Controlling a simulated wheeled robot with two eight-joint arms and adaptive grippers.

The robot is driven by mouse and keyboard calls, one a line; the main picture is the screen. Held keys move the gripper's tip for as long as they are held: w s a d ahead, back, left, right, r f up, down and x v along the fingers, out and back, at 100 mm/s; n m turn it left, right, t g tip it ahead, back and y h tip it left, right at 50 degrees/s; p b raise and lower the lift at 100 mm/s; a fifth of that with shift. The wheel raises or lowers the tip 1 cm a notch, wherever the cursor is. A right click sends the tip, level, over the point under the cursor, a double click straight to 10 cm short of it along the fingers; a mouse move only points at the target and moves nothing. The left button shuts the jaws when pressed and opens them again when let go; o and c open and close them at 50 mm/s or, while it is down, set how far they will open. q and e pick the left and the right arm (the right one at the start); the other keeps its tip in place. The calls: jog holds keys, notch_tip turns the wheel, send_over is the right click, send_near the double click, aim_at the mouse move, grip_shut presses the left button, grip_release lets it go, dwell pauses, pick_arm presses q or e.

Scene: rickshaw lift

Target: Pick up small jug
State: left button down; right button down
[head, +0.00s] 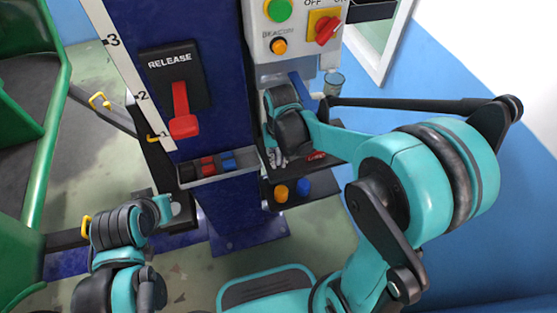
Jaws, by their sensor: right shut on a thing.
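My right gripper (276,156) is at the shelf beside the blue post, mostly hidden behind its own wrist. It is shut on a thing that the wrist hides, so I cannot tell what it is. A small grey-blue cup-like vessel (334,83) shows just right of the wrist, below the control box. It may be the small jug, but its handle and lower part cannot be made out. My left gripper (168,207) is low at the left, in front of the post's foot. Its fingers are too small and covered to read.
The blue post (222,110) carries a red release lever (182,112) and a narrow tray (217,168) of coloured pieces. A grey control box (291,35) is above the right wrist. A shelf (322,184) holds orange and blue round items. A green frame (50,150) stands left.

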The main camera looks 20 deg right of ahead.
notch_tip(320, 180, up, 2)
jog(key=shift+r+p, duration=0.15)
jog(key=shift+p, duration=0.35)
jog(key=s+d+r+p, duration=0.4)
jog(key=s+d+r, duration=0.1)
jog(key=s, duration=0.5)
jog(key=shift+d+r+p, duration=0.3)
jog(key=shift+d+r, duration=0.05)
jog(key=shift+r, duration=0.5)
jog(key=shift+s, duration=0.1)
